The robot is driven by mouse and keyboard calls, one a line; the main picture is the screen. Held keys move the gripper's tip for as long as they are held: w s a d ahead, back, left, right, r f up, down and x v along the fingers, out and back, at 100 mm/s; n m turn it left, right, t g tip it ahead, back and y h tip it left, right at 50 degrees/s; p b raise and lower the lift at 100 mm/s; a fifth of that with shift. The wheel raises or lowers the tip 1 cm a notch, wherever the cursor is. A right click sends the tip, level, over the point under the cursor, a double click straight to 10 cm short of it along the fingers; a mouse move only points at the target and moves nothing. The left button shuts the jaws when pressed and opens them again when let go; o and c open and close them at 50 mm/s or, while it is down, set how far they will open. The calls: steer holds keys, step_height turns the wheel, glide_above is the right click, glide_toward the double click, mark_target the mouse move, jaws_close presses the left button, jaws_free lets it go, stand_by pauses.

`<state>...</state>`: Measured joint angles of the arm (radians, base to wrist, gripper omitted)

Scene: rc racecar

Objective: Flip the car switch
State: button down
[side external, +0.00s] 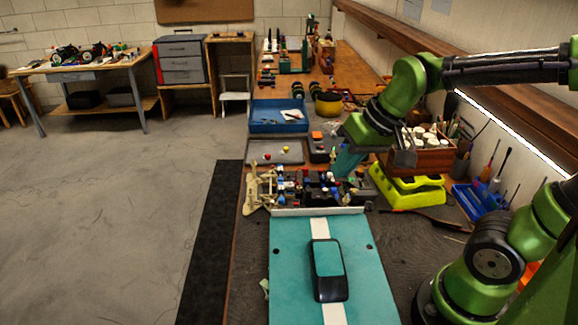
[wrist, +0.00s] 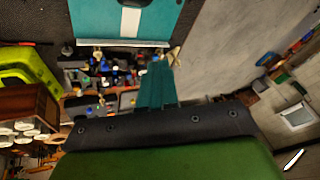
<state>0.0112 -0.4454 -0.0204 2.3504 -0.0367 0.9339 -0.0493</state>
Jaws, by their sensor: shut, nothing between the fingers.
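The car has a teal body panel (side external: 375,285) with a white stripe and a black-framed cabin (side external: 328,270), nearest the camera in the side view. Beyond the panel's far edge lies the car's exposed chassis (side external: 300,192), crowded with small dark, blue, white and red parts. The panel (wrist: 180,22) and chassis parts (wrist: 105,72) also show in the wrist view. I cannot pick out the switch among them. My gripper (side external: 340,174) has teal fingers, shut and empty, pointing down at the chassis's far right side. In the wrist view the shut fingers (wrist: 158,68) reach toward the chassis; contact cannot be told.
A blue tray (side external: 278,115) and a grey tray (side external: 275,152) lie beyond the chassis. A blue bin of tools (side external: 480,200) stands at right. Open floor is left.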

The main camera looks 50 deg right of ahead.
steer(key=w+d+f+n+g, duration=0.3)
steer(key=w+n, duration=0.1)
steer(key=w, duration=0.5)
steer(key=n+g+h, duration=0.2)
steer(key=n, duration=0.7)
glide_above(296, 200)
step_height(296, 200, down, 3)
steer(key=shift+f, duration=0.15)
steer(key=shift+f, duration=0.1)
step_height(296, 200, down, 14)
steer(key=shift+r, duration=0.1)
